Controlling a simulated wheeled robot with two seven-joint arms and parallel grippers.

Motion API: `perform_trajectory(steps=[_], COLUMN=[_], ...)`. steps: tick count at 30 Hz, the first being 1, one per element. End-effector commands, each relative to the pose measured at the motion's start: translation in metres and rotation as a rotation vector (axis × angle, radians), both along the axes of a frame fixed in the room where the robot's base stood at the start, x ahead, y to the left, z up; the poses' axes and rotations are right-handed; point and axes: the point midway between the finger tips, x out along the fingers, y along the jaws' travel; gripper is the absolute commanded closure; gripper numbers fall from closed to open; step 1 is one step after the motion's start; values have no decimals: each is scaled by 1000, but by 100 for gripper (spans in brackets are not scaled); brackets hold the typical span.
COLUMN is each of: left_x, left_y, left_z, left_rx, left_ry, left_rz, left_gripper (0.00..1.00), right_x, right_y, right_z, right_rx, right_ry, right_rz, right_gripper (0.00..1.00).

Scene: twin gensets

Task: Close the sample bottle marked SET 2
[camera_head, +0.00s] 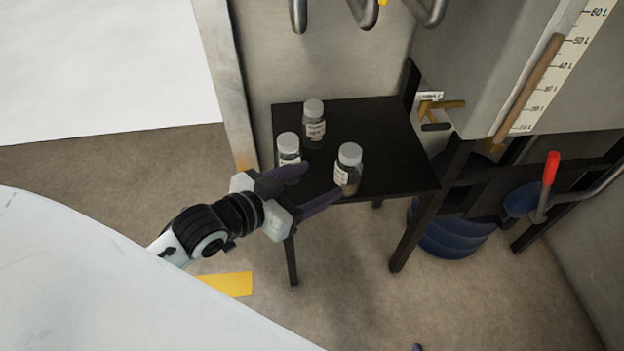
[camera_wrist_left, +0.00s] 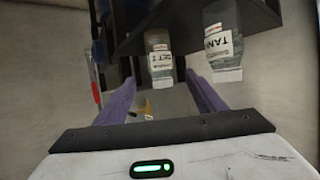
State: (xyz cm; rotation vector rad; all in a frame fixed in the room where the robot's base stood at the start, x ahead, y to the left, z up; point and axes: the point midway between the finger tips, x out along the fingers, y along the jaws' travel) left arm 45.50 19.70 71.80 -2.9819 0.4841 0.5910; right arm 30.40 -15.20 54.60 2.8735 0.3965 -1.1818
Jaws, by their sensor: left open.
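Three sample bottles with pale caps stand upright on a small black table (camera_head: 395,172): a right one (camera_head: 348,168), a left one (camera_head: 288,150) and a back one (camera_head: 314,125). My left gripper (camera_head: 315,187) is open and empty at the table's front edge, its purple fingers pointing toward the right bottle. In the left wrist view, a bottle whose label seems to read SET (camera_wrist_left: 160,62) shows between the fingers; its number is too blurred to tell. Whether the caps are tight cannot be told.
A tap with a brass handle (camera_head: 440,105) and a tank with a level scale (camera_head: 560,70) are right of the table. A red-handled lever (camera_head: 550,168) stands farther right. A purple sliver at the bottom edge looks like my right fingertip (camera_head: 417,347).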

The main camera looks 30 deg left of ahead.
Motion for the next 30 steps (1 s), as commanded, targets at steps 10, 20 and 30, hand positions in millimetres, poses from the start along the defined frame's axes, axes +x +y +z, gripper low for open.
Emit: perform_trajectory(steps=[10, 20, 30], left_x=[-9, -111, -150], left_y=[-3, -33, -46], left_z=[-16, -140, -171], left_rx=[-4, 8, 21], left_ry=[31, 301, 385], left_rz=[8, 59, 65], left_gripper=[36, 36, 36], right_x=[1, 2, 2], right_y=[0, 0, 0], right_z=[2, 3, 3], right_rx=[0, 1, 0], right_ry=[-4, -6, -5], right_rz=[0, 0, 0], right_gripper=[44, 44, 44])
